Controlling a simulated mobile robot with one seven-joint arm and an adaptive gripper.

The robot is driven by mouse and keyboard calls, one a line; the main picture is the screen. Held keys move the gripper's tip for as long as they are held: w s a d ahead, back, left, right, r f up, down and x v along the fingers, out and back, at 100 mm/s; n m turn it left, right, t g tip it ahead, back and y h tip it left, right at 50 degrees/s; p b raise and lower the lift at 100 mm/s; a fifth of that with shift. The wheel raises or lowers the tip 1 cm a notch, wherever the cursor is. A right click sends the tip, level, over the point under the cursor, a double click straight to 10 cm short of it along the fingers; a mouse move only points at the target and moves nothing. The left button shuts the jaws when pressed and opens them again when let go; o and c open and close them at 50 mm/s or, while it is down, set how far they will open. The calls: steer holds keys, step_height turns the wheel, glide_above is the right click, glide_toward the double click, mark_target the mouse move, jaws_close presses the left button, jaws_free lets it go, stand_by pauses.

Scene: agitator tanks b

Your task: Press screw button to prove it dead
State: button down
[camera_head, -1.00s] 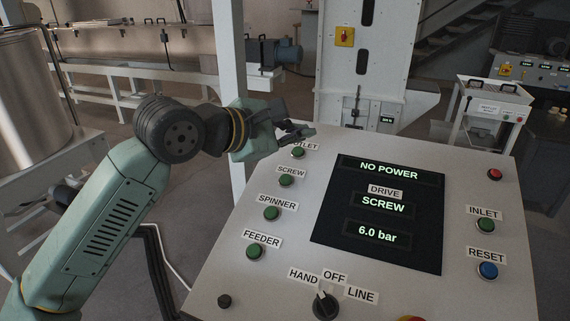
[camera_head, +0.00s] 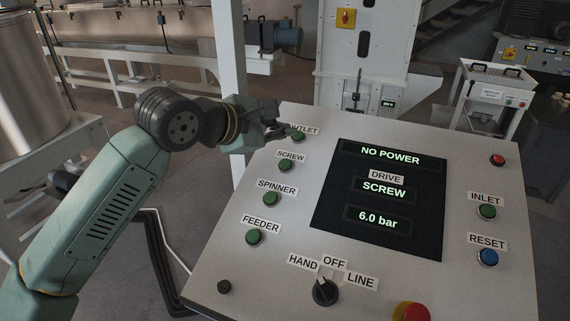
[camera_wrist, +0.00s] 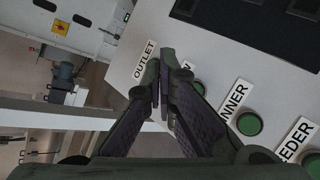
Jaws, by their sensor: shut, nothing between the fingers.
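The green screw button (camera_head: 286,165) sits on the sloped control panel (camera_head: 300,225), below its SCREW label (camera_head: 291,156), in the left column between outlet and spinner. My gripper (camera_head: 290,132) is shut and empty near the panel's upper left edge, close to the outlet button (camera_head: 298,135) and its label. It is up the panel from the screw button and appears apart from it. In the wrist view my closed fingers (camera_wrist: 163,75) cover most of the screw label and its button. The display (camera_head: 385,187) reads NO POWER, DRIVE SCREW and 6.0 bar.
The spinner (camera_head: 270,199) and feeder (camera_head: 254,237) buttons lie below the screw button. A HAND-OFF-LINE selector (camera_head: 325,292) and a red knob (camera_head: 411,313) are at the panel's front. Inlet (camera_head: 487,212) and blue reset (camera_head: 487,258) buttons are at right. A white post (camera_head: 230,70) stands behind my gripper.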

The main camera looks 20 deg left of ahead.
steer(key=b, duration=0.3)
glide_above(285, 164)
steer(key=s, duration=0.2)
steer(key=f, duration=0.5)
steer(key=shift+s+d+f, duration=0.1)
steer(key=shift+d+f, duration=0.1)
steer(key=shift+d, duration=0.05)
steer(key=shift+w+f+b, duration=0.3)
steer(key=shift+f+b, duration=0.2)
steer(key=shift+f, duration=0.05)
steer(key=shift+f+b, duration=0.25)
steer(key=shift+b, duration=0.15)
steer(key=shift+w+f+b, duration=0.15)
steer(key=shift+b, duration=0.3)
steer(key=shift+w+f+b, duration=0.15)
steer(key=shift+f+b, duration=0.3)
steer(key=shift+b, duration=0.2)
stand_by(0.5)
steer(key=shift+r, duration=0.1)
steer(key=shift+s+r, duration=0.3)
steer(key=shift+r, duration=0.45)
